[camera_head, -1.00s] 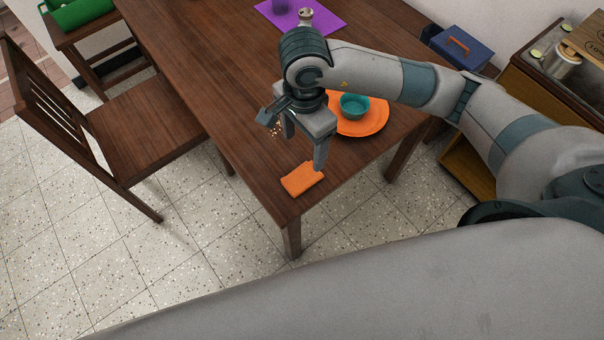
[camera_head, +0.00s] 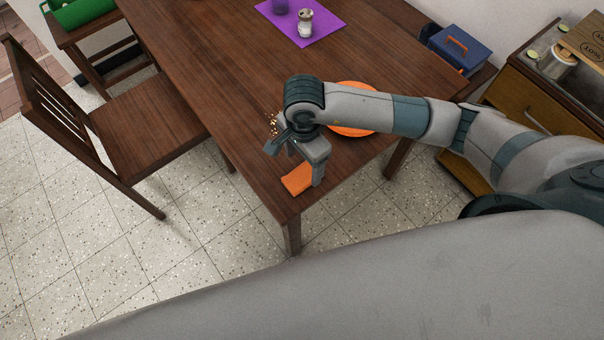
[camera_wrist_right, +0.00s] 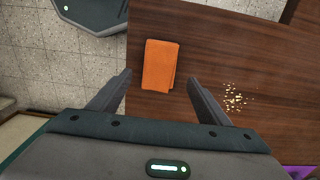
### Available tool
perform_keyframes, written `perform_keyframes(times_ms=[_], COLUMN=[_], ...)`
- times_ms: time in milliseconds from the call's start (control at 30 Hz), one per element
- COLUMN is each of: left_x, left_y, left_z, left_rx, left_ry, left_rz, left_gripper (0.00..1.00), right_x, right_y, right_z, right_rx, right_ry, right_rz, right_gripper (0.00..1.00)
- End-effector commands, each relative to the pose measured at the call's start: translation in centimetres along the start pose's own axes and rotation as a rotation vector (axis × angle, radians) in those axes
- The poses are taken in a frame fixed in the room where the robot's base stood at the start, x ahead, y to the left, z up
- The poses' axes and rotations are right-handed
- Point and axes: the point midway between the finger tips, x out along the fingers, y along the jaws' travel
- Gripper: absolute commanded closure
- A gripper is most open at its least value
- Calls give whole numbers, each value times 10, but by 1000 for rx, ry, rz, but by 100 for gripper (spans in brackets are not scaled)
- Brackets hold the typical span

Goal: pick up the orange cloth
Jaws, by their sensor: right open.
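The orange cloth (camera_head: 297,179) lies folded on the wooden table near its front corner. In the right wrist view the orange cloth (camera_wrist_right: 160,66) lies flat, just beyond the fingertips and roughly between their lines. My right gripper (camera_head: 304,174) is over the cloth in the head view and hides part of it. In the right wrist view my right gripper (camera_wrist_right: 160,80) is open, with nothing between its fingers. I cannot tell its exact height above the cloth. My left gripper is not in view.
An orange plate (camera_head: 354,129) is partly hidden behind my right arm. Crumbs (camera_wrist_right: 234,97) lie on the table (camera_head: 215,80) beside the cloth. A purple mat (camera_head: 325,31) holds a shaker (camera_head: 305,23) and a purple cup (camera_head: 280,6). A chair (camera_head: 150,120) stands at the left.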

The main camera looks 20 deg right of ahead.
Motion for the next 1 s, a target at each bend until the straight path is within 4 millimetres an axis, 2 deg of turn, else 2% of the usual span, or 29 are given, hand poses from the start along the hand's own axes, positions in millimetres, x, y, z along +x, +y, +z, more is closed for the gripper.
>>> perform_keyframes(times_ms=[233,433,967,1000], left_x=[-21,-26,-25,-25], left_y=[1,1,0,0], left_z=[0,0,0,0], left_rx=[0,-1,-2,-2], left_ry=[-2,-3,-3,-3], left_rz=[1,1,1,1], left_gripper=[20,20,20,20], right_x=[22,45,48,48], right_y=[2,1,0,0], right_z=[4,4,4,4], right_rx=[2,1,0,0], right_ry=[-1,-1,0,0], right_rz=[6,2,0,0], right_gripper=[29,29,29,39])
